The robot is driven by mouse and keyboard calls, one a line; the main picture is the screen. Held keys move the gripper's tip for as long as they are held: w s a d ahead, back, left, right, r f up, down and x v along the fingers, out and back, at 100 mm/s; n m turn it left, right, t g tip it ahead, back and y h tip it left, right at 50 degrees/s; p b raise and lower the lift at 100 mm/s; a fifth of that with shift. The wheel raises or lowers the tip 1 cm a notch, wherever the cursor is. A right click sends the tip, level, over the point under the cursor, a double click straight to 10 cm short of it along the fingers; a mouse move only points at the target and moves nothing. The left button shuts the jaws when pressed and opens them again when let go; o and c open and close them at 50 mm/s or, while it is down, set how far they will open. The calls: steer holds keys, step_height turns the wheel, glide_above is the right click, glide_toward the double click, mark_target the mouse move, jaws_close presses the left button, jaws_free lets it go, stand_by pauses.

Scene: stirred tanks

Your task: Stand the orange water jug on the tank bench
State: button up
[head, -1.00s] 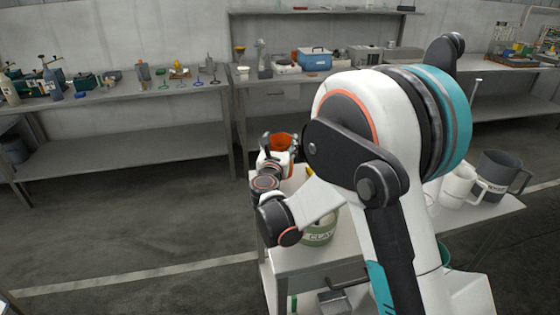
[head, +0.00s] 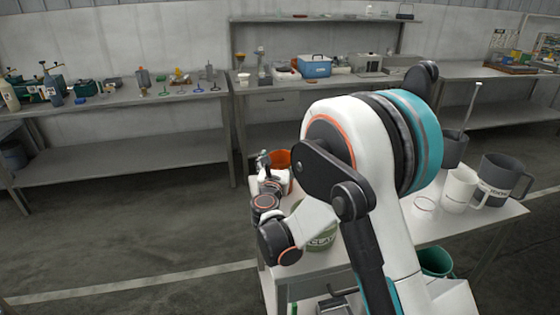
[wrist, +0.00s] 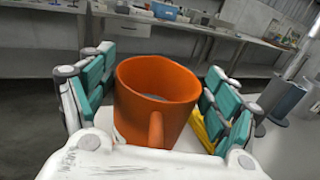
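The orange water jug (wrist: 155,97) stands between the fingers of my gripper (wrist: 160,85) in the wrist view, its handle turned toward the camera. The teal finger pads flank the jug left and right, and narrow gaps show beside its wall, so the gripper looks open around it. In the head view the jug (head: 279,159) is partly hidden behind my gripper (head: 272,172), at the far left corner of the grey table in front of me. The tank bench is not clearly identifiable; a long bench (head: 120,104) with small apparatus stands at the back left.
The near table (head: 440,228) also holds a green CLAY container (head: 320,240), white mugs (head: 460,188) and dark grey jugs (head: 503,178). A green bucket (head: 436,261) is below it. A back bench holds a blue box (head: 314,66). Open floor (head: 130,225) lies at left.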

steer(key=shift+r, duration=0.1)
steer(key=shift+s, duration=0.2)
steer(key=s+a+p, duration=0.1)
steer(key=s+p, duration=0.2)
steer(key=s, duration=0.8)
steer(key=shift+s+a, duration=0.15)
steer(key=shift+s, duration=0.15)
